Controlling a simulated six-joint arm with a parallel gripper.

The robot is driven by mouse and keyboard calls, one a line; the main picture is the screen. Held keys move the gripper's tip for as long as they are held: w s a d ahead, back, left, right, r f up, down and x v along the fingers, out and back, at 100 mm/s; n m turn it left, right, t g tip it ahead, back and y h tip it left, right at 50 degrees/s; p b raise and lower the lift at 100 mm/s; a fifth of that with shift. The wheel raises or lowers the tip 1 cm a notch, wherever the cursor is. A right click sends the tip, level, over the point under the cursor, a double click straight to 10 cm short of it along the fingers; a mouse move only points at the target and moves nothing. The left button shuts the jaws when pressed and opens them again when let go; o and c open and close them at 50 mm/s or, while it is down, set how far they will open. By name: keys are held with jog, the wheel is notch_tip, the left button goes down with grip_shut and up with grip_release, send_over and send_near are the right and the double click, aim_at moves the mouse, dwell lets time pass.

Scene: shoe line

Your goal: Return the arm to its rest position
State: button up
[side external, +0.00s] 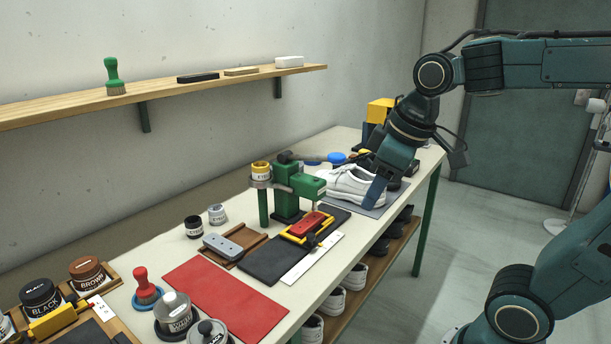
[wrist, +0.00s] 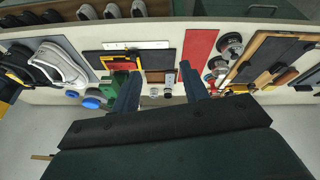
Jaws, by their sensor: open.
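My gripper (side external: 375,192) hangs at the right part of the bench and, in the side view, overlaps the white shoe (side external: 345,188). I cannot tell from that view how far apart they are. In the wrist view, the two dark blue fingers of my gripper (wrist: 160,88) are spread apart with nothing between them. The bench (wrist: 230,70) lies beyond the fingertips. The white shoe also shows at the left of the wrist view (wrist: 62,64), on its grey mat and away from the fingers.
A green press (side external: 286,190) stands mid-bench beside a red mat (side external: 225,300). Jars of black (side external: 40,298) and brown (side external: 88,272) stand front left. A wall shelf (side external: 155,100) holds a green brush (side external: 113,78). More shoes (side external: 335,302) sit under the bench. Floor right of it is open.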

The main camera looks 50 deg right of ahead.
jog(key=s+a+f+m+t, duration=0.1)
jog(key=s+f+m, duration=0.1)
jog(key=s, duration=0.5)
jog(key=shift+a+f, duration=0.2)
jog(key=shift+a, duration=0.15)
